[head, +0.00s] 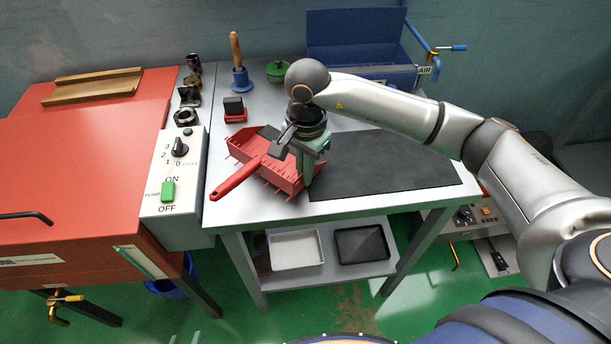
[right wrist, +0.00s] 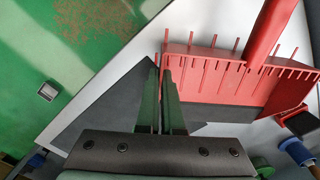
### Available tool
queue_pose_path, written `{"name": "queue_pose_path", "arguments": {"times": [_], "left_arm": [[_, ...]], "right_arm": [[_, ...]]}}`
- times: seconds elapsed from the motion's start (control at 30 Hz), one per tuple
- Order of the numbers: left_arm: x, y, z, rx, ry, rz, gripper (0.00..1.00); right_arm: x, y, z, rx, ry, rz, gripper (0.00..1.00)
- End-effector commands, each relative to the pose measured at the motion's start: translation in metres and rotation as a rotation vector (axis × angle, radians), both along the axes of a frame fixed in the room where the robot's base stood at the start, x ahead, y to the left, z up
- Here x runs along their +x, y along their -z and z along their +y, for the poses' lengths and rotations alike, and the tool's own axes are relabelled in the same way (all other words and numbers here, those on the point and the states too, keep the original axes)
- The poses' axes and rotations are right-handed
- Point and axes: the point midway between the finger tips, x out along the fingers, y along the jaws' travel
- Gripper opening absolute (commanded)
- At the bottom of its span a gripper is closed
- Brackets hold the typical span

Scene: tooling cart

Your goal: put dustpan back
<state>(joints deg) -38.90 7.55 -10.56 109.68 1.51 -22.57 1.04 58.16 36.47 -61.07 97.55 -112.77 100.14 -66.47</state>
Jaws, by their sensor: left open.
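The red dustpan (head: 250,152) is on the grey bench top near its front left, with its red handle (head: 236,182) pointing to the front left. In the right wrist view the dustpan (right wrist: 215,84) shows a toothed edge and a dark inner face. My right gripper (head: 311,172) points down at the dustpan's right end. In the right wrist view its green fingers (right wrist: 160,72) are close together, with the tips at that end. I cannot tell whether they grip the dustpan's wall or only stand beside it. My left gripper is not in view.
A dark mat (head: 390,172) covers the bench's right part. Behind stand a wooden-handled tool (head: 238,65), a small black-and-red block (head: 234,107), a green item (head: 278,70) and a blue bin (head: 360,40). A control box (head: 172,185) and red cabinet (head: 90,150) border the left.

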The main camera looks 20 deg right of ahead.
Motion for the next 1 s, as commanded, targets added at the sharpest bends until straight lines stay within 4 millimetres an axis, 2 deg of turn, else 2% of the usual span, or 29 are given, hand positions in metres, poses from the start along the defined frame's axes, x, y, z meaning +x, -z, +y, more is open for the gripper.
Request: {"name": "queue_pose_path", "arguments": {"times": [0.03, 0.13, 0.37, 0.73, 1.0], "left_arm": [[0.000, -0.001, 0.000, 0.000, 0.000, 0.000, 0.50], [0.000, -0.002, 0.000, 0.000, 0.000, 0.000, 0.50], [0.000, -0.001, 0.000, 0.000, 0.000, 0.000, 0.50], [0.000, 0.011, 0.000, 0.000, 0.000, 0.000, 0.50], [0.000, 0.009, 0.000, 0.000, 0.000, 0.000, 0.50]], "right_arm": [[-0.001, 0.009, -0.001, -0.002, 0.002, 0.004, 0.00], [-0.001, 0.020, -0.001, -0.001, 0.001, 0.000, 0.00], [0.000, 0.021, -0.001, -0.001, 0.000, -0.002, 0.00], [0.000, 0.031, -0.001, 0.000, 0.000, -0.001, 0.00], [-0.001, 0.030, -0.002, -0.002, 0.001, 0.001, 0.32]]}}
